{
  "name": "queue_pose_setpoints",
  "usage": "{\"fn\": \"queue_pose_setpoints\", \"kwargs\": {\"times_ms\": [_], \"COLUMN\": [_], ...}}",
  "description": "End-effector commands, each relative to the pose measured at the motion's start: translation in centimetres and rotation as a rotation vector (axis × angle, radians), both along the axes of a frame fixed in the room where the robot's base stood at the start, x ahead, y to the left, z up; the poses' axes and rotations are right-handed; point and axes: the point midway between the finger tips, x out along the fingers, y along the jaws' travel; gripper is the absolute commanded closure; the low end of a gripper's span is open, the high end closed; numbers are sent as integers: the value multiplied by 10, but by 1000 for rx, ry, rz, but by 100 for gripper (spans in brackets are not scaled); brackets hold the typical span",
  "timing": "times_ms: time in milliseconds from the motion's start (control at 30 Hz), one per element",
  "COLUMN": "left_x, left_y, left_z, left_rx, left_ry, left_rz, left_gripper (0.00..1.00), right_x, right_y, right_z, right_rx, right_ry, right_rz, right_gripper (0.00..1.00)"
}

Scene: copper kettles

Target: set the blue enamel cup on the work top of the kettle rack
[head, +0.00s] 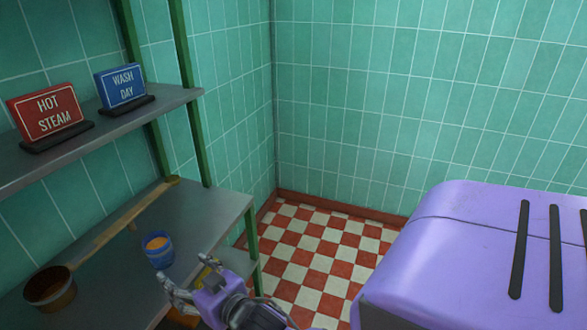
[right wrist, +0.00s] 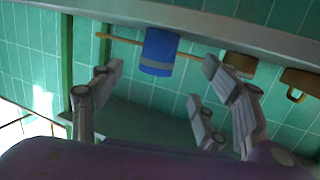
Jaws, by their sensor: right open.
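The blue enamel cup (head: 158,254) stands upright on the grey lower shelf top (head: 208,205) of the rack, with something orange inside. My right gripper (head: 188,276) is open and empty, just in front and to the right of the cup. In the right wrist view, which looks upside down, the cup (right wrist: 158,54) shows beyond and between the open fingers (right wrist: 158,82), with its base against the grey shelf (right wrist: 200,20). No finger clearly touches it. My left gripper is not in view.
A long wooden stick (head: 112,228) lies behind the cup. A brown pot (head: 50,290) stands left of it. The upper shelf (head: 70,140) overhangs with a red sign (head: 48,110) and a blue sign (head: 121,85). Green posts (head: 187,90) hold the shelves. Checkered floor (head: 318,250) lies open to the right.

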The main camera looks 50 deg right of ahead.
Motion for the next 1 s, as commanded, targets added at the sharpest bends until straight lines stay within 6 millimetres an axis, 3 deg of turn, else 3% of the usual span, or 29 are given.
{"fn": "queue_pose_setpoints", "kwargs": {"times_ms": [33, 167, 300, 400, 500, 600, 667, 1000], "left_x": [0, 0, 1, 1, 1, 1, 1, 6], "left_y": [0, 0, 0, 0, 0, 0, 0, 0], "left_z": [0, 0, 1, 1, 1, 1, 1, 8], "left_rx": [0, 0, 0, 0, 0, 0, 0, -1], "left_ry": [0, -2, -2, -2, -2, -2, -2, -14], "left_rz": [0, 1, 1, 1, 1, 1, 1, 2], "left_gripper": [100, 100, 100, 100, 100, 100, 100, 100], "right_x": [-21, -98, -202, -268, -316, -341, -348, -346], "right_y": [-3, -8, -10, -9, -7, -5, -5, -4], "right_z": [-30, -111, -186, -219, -237, -245, -247, -242], "right_rx": [-2, -19, -31, -37, -37, -39, -39, -39], "right_ry": [58, 228, 420, 531, 607, 646, 657, 653], "right_rz": [-7, -19, -31, -39, -44, -46, -47, -45], "right_gripper": [31, 31, 31, 31, 31, 31, 31, 31]}}
